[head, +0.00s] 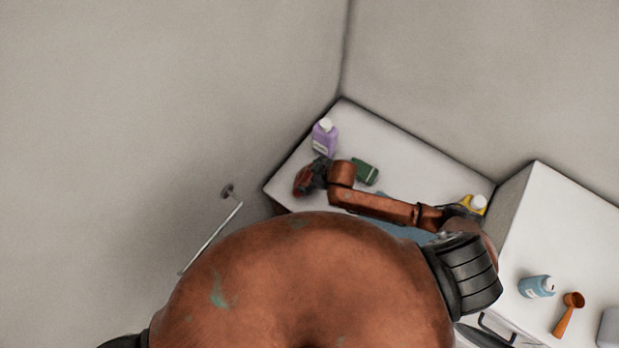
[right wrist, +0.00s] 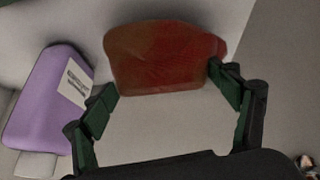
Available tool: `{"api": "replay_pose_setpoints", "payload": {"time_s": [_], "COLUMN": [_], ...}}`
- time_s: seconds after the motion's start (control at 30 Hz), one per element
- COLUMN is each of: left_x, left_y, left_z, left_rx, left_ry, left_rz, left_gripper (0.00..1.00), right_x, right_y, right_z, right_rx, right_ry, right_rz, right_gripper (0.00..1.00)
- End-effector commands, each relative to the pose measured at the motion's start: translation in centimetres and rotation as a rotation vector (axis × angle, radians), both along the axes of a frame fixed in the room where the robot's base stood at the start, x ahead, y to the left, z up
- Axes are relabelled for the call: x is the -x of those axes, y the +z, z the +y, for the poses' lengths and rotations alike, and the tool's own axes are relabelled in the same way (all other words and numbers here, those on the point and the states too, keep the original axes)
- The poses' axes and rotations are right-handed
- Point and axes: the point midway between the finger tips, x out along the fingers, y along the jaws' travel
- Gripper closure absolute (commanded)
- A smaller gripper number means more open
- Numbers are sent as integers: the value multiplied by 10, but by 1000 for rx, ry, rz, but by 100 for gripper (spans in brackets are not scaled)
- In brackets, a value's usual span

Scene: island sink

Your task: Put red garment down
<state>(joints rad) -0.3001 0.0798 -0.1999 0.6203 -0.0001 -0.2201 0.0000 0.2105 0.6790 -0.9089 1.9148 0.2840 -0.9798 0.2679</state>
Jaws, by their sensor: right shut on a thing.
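The red garment (head: 302,182) is a small dark red bundle at the left end of the white counter in the head view. My right gripper (head: 314,176) is shut on it. In the right wrist view the garment (right wrist: 160,58) shows between and beyond the fingertips of the right gripper (right wrist: 165,88), against the white surface. The fingers stand well apart around it. I cannot tell whether the garment touches the counter. My left gripper is not in view.
A purple bottle (head: 324,137) with a white cap stands close to the right gripper; it also shows in the right wrist view (right wrist: 48,100). A dark green item (head: 365,171) and a yellow bottle (head: 473,205) are on the counter (head: 400,160). Walls (head: 420,70) close off the back.

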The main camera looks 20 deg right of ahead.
Motion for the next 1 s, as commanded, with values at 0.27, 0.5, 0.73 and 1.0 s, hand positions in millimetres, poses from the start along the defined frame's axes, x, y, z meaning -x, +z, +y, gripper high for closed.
{"api": "replay_pose_setpoints", "payload": {"time_s": [0.27,0.5,0.73,1.0], "left_x": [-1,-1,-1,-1], "left_y": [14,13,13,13], "left_z": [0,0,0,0], "left_rx": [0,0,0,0], "left_ry": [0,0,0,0], "left_rz": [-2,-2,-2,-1], "left_gripper": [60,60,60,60], "right_x": [-1,-1,-1,-1], "right_y": [-29,-31,-31,-31], "right_z": [0,0,0,0], "right_rx": [0,0,0,0], "right_ry": [-1,0,-1,-1], "right_rz": [0,0,1,1], "right_gripper": [45,18,2,0]}}
